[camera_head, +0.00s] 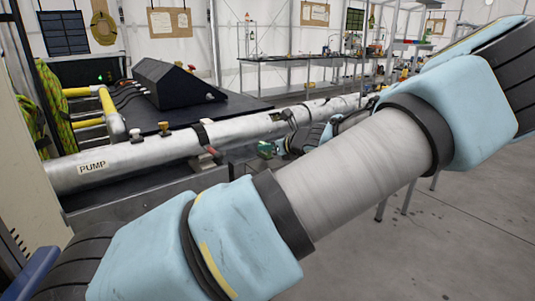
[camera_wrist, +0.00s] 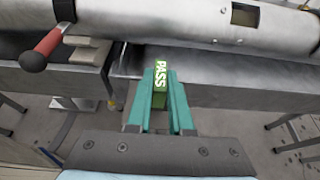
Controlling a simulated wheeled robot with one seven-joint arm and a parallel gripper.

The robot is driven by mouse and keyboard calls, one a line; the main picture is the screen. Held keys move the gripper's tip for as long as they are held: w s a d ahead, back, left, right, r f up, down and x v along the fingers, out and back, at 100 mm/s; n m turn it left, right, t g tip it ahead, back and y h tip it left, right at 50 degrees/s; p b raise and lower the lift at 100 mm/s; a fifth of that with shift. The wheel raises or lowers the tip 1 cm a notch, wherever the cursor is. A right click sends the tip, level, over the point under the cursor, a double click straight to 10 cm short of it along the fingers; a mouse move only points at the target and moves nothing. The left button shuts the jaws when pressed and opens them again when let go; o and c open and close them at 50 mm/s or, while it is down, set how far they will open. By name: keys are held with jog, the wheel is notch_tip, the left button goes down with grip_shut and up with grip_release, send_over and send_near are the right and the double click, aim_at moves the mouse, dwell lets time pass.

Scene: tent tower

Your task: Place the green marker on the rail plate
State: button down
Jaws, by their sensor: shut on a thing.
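The green marker (camera_wrist: 160,78), a small block with white "PASS" lettering, sits between the teal fingers of my gripper (camera_wrist: 161,97) in the wrist view. The gripper is shut on it. A flat grey metal surface, likely the rail plate (camera_wrist: 225,68), lies just beyond the marker, below the silver tube. The marker's far end overlaps this surface in the wrist view; I cannot tell whether they touch. In the head view the green marker (camera_head: 266,148) shows small beside the tube, and my arm hides most of the gripper.
The silver tube (camera_head: 170,144) labelled "PUMP" runs along the bench. A red-handled lever (camera_wrist: 42,48) stands left of the marker in the wrist view. A black sloped console (camera_head: 175,85) is behind the tube. Shelving (camera_head: 300,60) stands farther back. Open floor (camera_head: 460,230) lies right.

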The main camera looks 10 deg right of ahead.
jog(key=shift+f, duration=1.15)
jog(key=c, duration=0.8)
grip_release()
jog(key=v, duration=1.2)
jog(key=s+a+f+n+g, duration=0.1)
jog(key=a+f+n+g, duration=0.3)
jog(key=a+n, duration=0.3)
jog(key=s+a+f+n+g, duration=0.2)
jog(key=a+f+n+g, duration=0.25)
jog(key=a, duration=0.55)
jog(key=s+a+r+n+h, duration=0.1)
jog(key=s+a+n+h, duration=0.1)
jog(key=n, duration=0.4)
jog(key=s+a+r+n+g+h, duration=0.1)
jog(key=s+a+r+n+h, duration=0.1)
jog(key=n, duration=0.4)
jog(key=s+a+r+n+g+h, duration=0.1)
jog(key=s+a+r+n+h, duration=0.1)
jog(key=s+a+n, duration=0.2)
jog(key=shift+s+a+n+b, duration=0.3)
jog(key=shift+s+n+b, duration=0.1)
jog(key=shift+n, duration=0.75)
